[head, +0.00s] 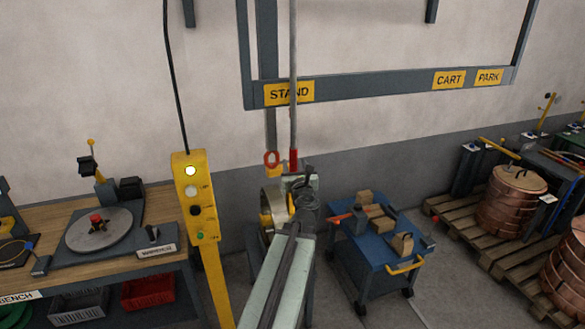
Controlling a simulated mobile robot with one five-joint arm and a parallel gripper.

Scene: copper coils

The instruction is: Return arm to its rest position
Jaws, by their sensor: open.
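My arm reaches up from the bottom middle of the head view as a long pale-green link with a dark joint at its far end. My gripper (298,181) is at that far end, small and partly hidden by the joint. It is open, and I see nothing held in it. It is in front of a stand with a silver ring and yellow centre (273,207), below the STAND sign (289,93). I cannot tell whether it touches the stand. A pole with a red lower end (293,158) comes down just above it.
A yellow control post (202,225) stands close left of the arm. A workbench (60,215) holds a round turntable. A blue cart (378,245) with wooden blocks is to the right. Copper coils (508,205) stand on pallets at far right. Floor shows between cart and pallets.

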